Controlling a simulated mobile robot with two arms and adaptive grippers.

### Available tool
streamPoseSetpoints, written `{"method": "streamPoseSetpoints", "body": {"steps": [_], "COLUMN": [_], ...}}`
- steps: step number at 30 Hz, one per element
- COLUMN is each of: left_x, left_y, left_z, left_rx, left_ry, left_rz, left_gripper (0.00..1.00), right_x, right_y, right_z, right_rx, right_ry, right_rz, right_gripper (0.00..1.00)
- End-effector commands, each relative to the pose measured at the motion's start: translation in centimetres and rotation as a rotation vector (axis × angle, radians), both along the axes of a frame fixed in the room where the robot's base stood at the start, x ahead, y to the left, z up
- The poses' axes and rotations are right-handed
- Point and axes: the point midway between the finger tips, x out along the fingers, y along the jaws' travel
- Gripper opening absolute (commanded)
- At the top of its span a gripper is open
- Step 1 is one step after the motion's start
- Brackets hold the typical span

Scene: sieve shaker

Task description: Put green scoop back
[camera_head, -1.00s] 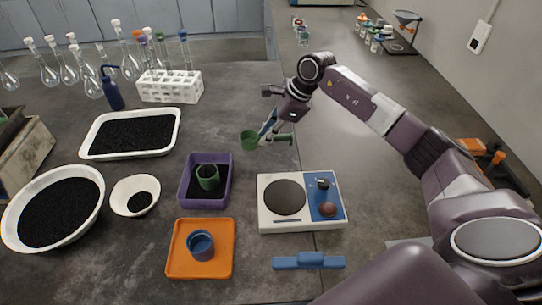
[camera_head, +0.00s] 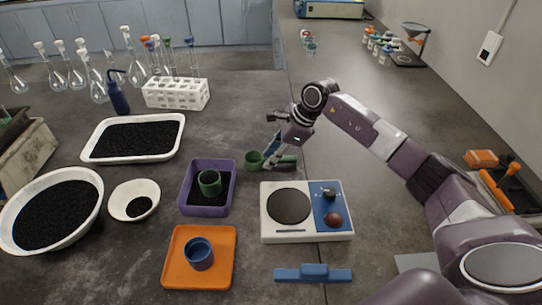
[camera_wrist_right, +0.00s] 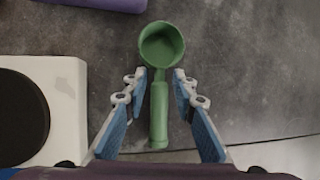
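The green scoop (camera_head: 255,160) appears to lie on the dark bench, behind the balance-like white device and to the right of the purple tray. Its round cup points left and its handle points right. In the right wrist view the scoop (camera_wrist_right: 160,100) lies between the two blue-padded fingers of my right gripper (camera_wrist_right: 160,76). Bare bench shows on both sides of the handle, so the gripper is open around it, not pressing on it. In the head view my right gripper (camera_head: 270,154) is low over the scoop and partly covers it. My left gripper is out of view.
The purple tray (camera_head: 184,205) holds black grains and a green cup (camera_head: 209,182). An orange tray (camera_head: 228,235) holds a blue cup (camera_head: 199,254). The white and blue device (camera_head: 264,225) stands in front of the scoop, with a blue-handled tool (camera_head: 313,273) nearer.

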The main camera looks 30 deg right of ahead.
Motion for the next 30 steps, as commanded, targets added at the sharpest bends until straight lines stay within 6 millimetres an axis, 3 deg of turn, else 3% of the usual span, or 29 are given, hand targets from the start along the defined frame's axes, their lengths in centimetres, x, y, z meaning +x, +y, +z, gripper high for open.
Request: {"method": "streamPoseSetpoints", "body": {"steps": [12,24,30], "left_x": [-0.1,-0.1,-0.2], "left_y": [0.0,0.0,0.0], "left_z": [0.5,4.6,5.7], "left_rx": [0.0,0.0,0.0], "left_ry": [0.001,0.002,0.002], "left_rz": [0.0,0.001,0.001], "left_gripper": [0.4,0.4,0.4], "right_x": [0.0,-2.5,-3.5], "right_y": [0.0,-2.8,-3.7], "right_z": [0.6,7.9,10.3], "right_rx": [0.0,-0.003,-0.001], "right_ry": [0.0,0.0,0.0], "right_rz": [0.0,-0.001,-0.001], "right_gripper": [0.33,0.33,0.33]}}
